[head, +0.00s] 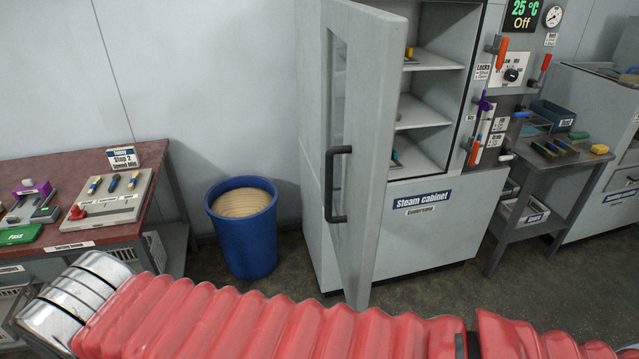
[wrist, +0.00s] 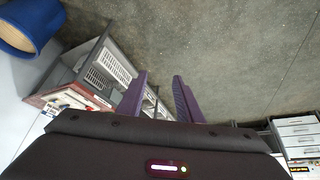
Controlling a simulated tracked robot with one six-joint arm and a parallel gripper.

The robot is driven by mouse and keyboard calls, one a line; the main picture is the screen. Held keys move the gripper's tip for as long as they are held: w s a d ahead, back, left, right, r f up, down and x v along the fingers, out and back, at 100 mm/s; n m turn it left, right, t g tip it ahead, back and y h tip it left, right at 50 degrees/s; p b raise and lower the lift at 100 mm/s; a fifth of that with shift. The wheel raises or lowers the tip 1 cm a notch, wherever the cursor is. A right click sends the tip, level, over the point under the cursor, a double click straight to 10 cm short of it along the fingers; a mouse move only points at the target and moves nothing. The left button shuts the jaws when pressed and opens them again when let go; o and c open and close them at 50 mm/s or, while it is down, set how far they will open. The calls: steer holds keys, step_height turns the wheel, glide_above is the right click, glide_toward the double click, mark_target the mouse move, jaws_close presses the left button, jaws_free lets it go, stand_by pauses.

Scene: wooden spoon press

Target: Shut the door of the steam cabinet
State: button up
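The steam cabinet (head: 432,232) stands right of centre in the head view, with grey walls and a name label on its front. Its door (head: 367,150) is swung wide open towards me, hinged on the left. The door has a glass pane and a black bar handle (head: 338,185). Shelves inside (head: 425,118) hold a few small coloured items. My gripper (wrist: 162,82) shows in the wrist view with its two purple fingers apart and nothing between them. It points at the floor, away from the door. The gripper is outside the head view.
My red-sleeved arm crosses the bottom of the head view. A blue bin (head: 243,229) stands left of the cabinet. A red-topped bench (head: 85,205) is at the left. A small grey table (head: 555,165) stands right of the cabinet. Floor in front of the cabinet is clear.

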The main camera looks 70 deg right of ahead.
steer(key=s+d+f+n+g+h, duration=0.1)
steer(key=s+d+n+g+h, duration=0.2)
steer(key=d, duration=0.6)
steer(key=s+d+f+g+h, duration=0.15)
steer(key=d+g, duration=0.35)
steer(key=d, duration=0.5)
steer(key=s+d+r+n+g+h, duration=0.2)
steer(key=d+g, duration=0.4)
steer(key=d, duration=0.4)
steer(key=s+d+r+n+g+h, duration=0.1)
steer(key=d+r+g+h, duration=0.3)
steer(key=d, duration=0.6)
steer(key=shift+s+d+r+n+g, duration=0.4)
steer(key=shift+n+g, duration=0.2)
steer(key=shift+g, duration=0.5)
steer(key=x, duration=1.3)
steer(key=shift+s+d, duration=0.15)
steer(key=shift+s, duration=0.1)
steer(key=shift+c, duration=0.3)
